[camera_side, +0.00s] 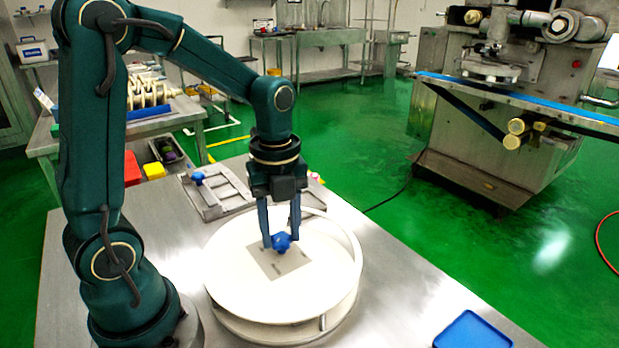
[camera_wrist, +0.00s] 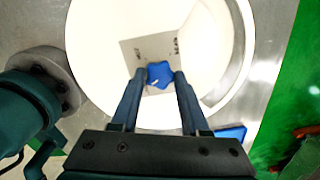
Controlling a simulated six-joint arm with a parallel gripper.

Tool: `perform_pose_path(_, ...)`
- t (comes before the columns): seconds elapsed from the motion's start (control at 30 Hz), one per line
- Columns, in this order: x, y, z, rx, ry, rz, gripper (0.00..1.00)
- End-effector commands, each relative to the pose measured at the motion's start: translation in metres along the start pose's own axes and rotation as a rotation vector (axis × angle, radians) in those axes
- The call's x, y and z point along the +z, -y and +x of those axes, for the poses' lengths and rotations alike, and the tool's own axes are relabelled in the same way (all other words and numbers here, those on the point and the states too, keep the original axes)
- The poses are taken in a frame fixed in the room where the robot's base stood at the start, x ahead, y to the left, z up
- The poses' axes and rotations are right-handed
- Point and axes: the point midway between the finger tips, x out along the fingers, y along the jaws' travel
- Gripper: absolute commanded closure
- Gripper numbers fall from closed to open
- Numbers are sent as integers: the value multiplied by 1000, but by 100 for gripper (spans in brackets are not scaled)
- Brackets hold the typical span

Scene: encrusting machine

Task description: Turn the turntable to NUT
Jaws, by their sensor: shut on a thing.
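The turntable (camera_side: 230,272) is a round white disc on the metal table, with a pale rim; it also fills the middle of the wrist view (camera_wrist: 105,50). At its centre is a grey square plate (camera_side: 290,268) with small dark markings, too small to read. A blue star-shaped knob (camera_side: 282,243) sits on the plate; a small white mark shows on it in the wrist view (camera_wrist: 159,74). My gripper (camera_side: 281,241) points down over the centre and is shut on the blue knob, one finger on each side. The label NUT cannot be made out.
A blue tray (camera_side: 472,331) lies at the table's front right. A metal fixture with another blue knob (camera_side: 198,178) stands behind the turntable. The bare metal table (camera_side: 400,290) is clear to the right. A large machine (camera_side: 500,110) stands on the green floor beyond.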

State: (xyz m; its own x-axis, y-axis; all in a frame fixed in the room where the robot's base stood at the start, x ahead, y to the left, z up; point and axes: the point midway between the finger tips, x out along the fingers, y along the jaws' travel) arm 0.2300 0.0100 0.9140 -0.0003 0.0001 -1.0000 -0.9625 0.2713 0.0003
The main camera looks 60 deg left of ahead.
Motion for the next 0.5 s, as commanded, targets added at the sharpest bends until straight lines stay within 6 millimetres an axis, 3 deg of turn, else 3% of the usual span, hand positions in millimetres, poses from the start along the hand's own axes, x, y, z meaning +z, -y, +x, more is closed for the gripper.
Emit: perform_pose_path(0.5,0,0,-1,-2,0,256,100)
